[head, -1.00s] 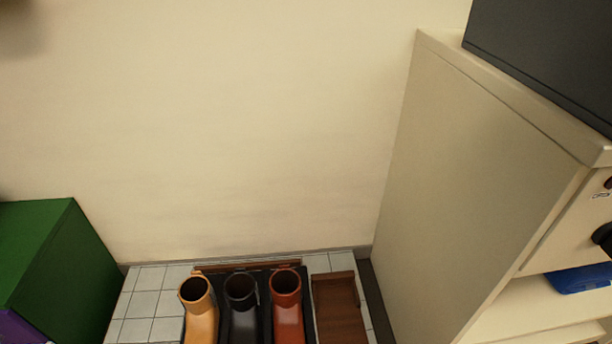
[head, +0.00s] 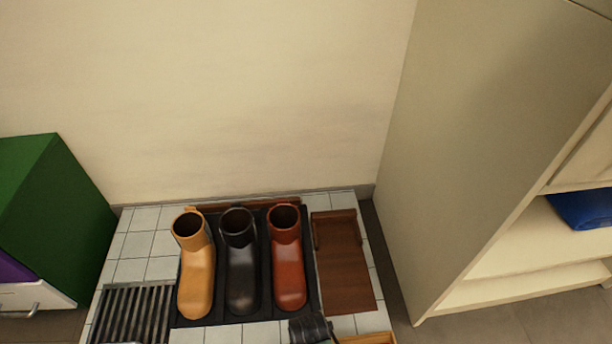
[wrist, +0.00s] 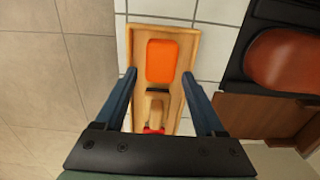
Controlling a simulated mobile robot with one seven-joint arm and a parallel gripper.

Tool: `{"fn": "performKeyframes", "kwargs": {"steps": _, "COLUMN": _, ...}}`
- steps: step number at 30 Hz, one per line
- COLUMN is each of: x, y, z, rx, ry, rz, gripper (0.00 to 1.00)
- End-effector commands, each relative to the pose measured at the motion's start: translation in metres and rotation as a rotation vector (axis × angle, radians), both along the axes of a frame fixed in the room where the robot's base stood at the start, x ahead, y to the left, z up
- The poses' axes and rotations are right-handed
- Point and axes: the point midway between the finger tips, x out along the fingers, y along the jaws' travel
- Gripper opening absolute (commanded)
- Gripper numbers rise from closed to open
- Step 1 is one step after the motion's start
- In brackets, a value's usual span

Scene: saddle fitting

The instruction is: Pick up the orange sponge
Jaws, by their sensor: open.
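The orange sponge (wrist: 161,60) lies in a shallow light-wood tray (wrist: 193,50) in the wrist view, in the tray's far part. My gripper (wrist: 159,75) is open and empty, its two blue-grey fingers spread on either side of the tray's width, pointing toward the sponge. I cannot tell how high the fingers are above it. A wooden-handled thing with a dark band (wrist: 156,105) lies in the tray on the near side of the sponge, with a bit of red at its near end. In the head view the sponge does not show; only a tray corner (head: 368,339) shows at the bottom edge.
Tan, black and red-brown boots (head: 196,275) stand on a black mat on the tiled platform. A brown wooden board (head: 343,262) lies to their right, a slatted grate (head: 133,315) to their left. A cream cabinet (head: 470,140) rises at right, a green box (head: 60,200) at left.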

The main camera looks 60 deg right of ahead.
Motion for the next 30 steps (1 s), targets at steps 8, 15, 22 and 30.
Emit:
{"fn": "performKeyframes", "kwargs": {"steps": 8, "x": 0.004, "y": 0.002, "z": -0.031, "rx": -0.002, "ry": -0.001, "rz": 0.001, "gripper": 0.71}}
{"fn": "performKeyframes", "kwargs": {"steps": 15, "x": 0.004, "y": 0.003, "z": -0.05, "rx": -0.001, "ry": -0.001, "rz": 0.0, "gripper": 0.71}}
{"fn": "performKeyframes", "kwargs": {"steps": 22, "x": 0.004, "y": 0.003, "z": -0.048, "rx": -0.001, "ry": -0.001, "rz": 0.0, "gripper": 0.69}}
{"fn": "performKeyframes", "kwargs": {"steps": 30, "x": 0.004, "y": 0.003, "z": -0.048, "rx": -0.001, "ry": -0.001, "rz": 0.0, "gripper": 0.21}}
